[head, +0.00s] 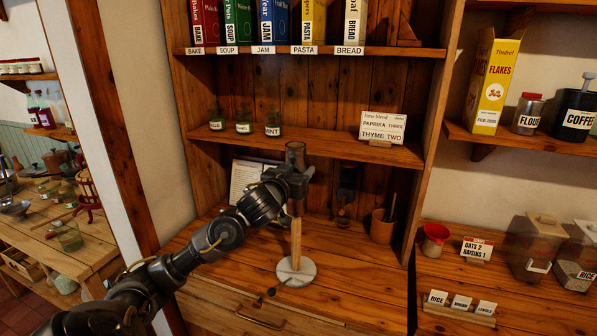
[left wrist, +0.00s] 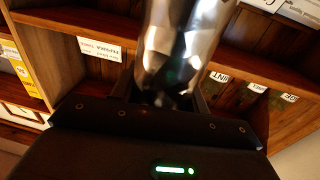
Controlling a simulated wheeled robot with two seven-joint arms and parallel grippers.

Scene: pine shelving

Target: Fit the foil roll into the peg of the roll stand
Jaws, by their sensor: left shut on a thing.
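The foil roll (head: 295,153) is a short grey cylinder standing about upright in my left gripper (head: 297,178). In the left wrist view the foil roll (left wrist: 180,45) is large, shiny and crinkled between the fingers. The roll stand has a round pale base (head: 308,273) on the wooden counter and an upright wooden peg (head: 296,238). The gripper and roll appear above the peg, roughly in line with it in the head view. The gripper hides the peg's top, so I cannot tell whether roll and peg touch. My right gripper is not in view.
The counter (head: 350,265) is mostly clear around the stand. A wooden cup (head: 382,227) stands to the right. Small jars (head: 243,127) and a recipe card (head: 383,130) sit on the shelf behind. A tall side panel (head: 428,140) bounds the right.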

